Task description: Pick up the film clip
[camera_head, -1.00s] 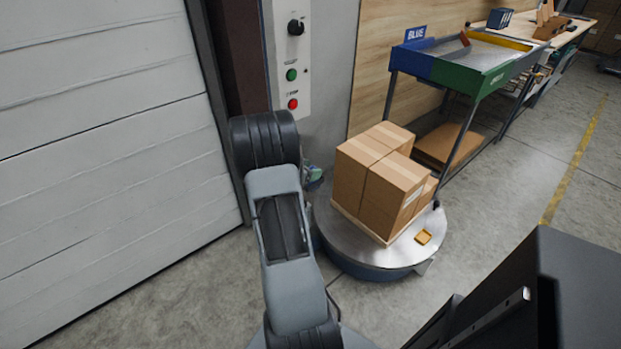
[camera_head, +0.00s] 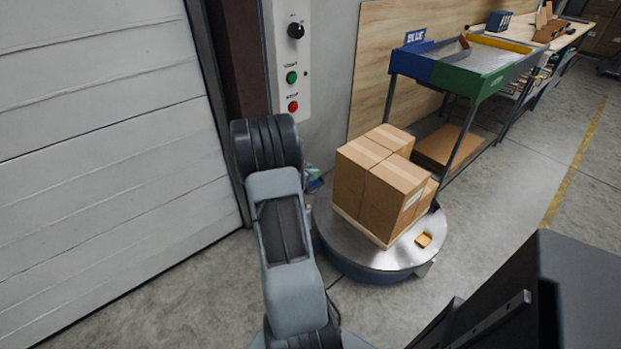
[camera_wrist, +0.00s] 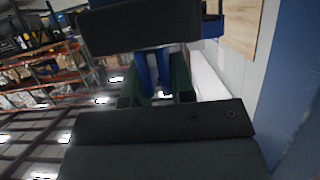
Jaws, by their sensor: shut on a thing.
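In the wrist view my gripper (camera_wrist: 156,90) shows as dark bars with its jaws closed on a narrow blue piece (camera_wrist: 164,68). The blue piece has two upright strips between the jaws and appears to be the film clip; its full shape is hidden. Green surfaces flank it, and I cannot tell what they belong to. In the head view my arm hides the gripper. A small teal-and-blue thing (camera_head: 314,179) peeks out just right of my arm; I cannot tell what it is.
A control panel (camera_head: 292,60) and a shutter door (camera_head: 100,150) are at the left.

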